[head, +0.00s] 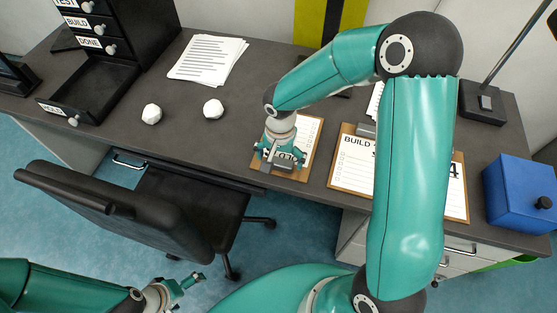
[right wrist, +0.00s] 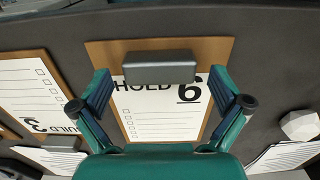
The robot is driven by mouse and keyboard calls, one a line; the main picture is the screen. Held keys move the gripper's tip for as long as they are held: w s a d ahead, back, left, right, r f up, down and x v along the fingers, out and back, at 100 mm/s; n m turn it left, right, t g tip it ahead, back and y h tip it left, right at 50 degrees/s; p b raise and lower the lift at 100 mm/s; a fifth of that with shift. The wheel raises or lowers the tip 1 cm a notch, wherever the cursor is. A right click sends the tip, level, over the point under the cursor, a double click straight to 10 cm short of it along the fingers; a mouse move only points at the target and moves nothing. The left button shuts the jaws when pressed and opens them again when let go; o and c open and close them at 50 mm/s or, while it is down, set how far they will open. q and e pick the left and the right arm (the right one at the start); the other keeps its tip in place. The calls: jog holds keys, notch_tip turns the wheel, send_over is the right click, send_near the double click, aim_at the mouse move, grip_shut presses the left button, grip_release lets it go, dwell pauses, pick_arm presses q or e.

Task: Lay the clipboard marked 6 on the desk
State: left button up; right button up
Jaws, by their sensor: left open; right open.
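The clipboard marked 6 (right wrist: 218,48) is a brown board with a grey clip (right wrist: 157,67) and a white sheet reading HOLD 6. It lies flat on the dark desk (head: 230,135) near its front edge; in the head view the clipboard (head: 312,150) is partly hidden by my right gripper (head: 280,160). In the right wrist view my right gripper (right wrist: 160,92) is open, its fingers to either side of the clip and sheet, holding nothing. Whether they touch the board I cannot tell. My left gripper (head: 190,285) is open and empty, low in front of the desk by the chair.
Clipboards marked BUILD (head: 345,175) lie just right, partly behind my right arm. Paper sheets (head: 207,60), two white crumpled balls (head: 152,114) and a black drawer unit (head: 95,85) occupy the left. A blue box (head: 518,190) stands right. A black chair (head: 120,215) is in front.

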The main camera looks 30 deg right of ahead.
notch_tip(320, 180, up, 11)
jog(key=shift+r+p, duration=0.2)
jog(key=shift+p, duration=0.1)
dwell(0.5)
